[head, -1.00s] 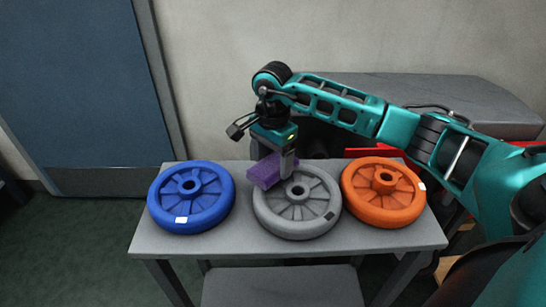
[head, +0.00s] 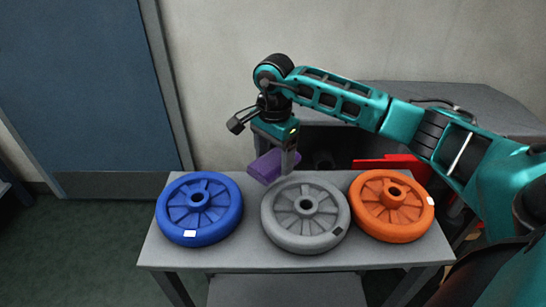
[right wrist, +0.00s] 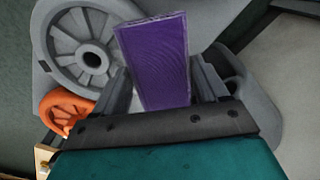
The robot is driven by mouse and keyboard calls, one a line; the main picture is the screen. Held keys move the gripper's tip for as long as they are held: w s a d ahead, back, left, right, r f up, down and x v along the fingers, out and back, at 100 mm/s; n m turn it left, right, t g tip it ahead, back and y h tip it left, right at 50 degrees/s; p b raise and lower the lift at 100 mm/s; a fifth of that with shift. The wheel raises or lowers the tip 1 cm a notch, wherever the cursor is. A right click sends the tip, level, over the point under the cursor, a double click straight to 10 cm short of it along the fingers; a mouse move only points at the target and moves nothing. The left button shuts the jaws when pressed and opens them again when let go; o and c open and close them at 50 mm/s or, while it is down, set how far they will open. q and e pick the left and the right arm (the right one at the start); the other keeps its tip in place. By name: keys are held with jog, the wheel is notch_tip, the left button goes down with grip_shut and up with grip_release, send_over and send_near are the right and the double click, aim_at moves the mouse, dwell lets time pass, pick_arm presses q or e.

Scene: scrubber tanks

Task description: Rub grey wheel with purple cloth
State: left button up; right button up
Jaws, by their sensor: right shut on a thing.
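The grey wheel (head: 305,232) lies flat on the grey table, between a blue wheel and an orange wheel. The purple cloth (head: 268,165) looks like a thick block and is held in my right gripper (head: 290,165), above the back left part of the grey wheel. In the right wrist view the purple cloth (right wrist: 155,62) stands between the two fingers, with the grey wheel (right wrist: 75,50) beyond it to the left. The cloth appears raised clear of the wheel. My left gripper is not in view.
The blue wheel (head: 199,209) is on the left of the table (head: 230,255) and the orange wheel (head: 390,206) on the right. A red object (head: 395,165) and a grey surface (head: 450,100) are behind at the right. A blue door (head: 80,90) is at the back left.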

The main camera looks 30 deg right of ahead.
jog(key=shift+r+p, duration=1.35)
jog(key=shift+r, duration=0.85)
jog(key=shift+f, duration=0.1)
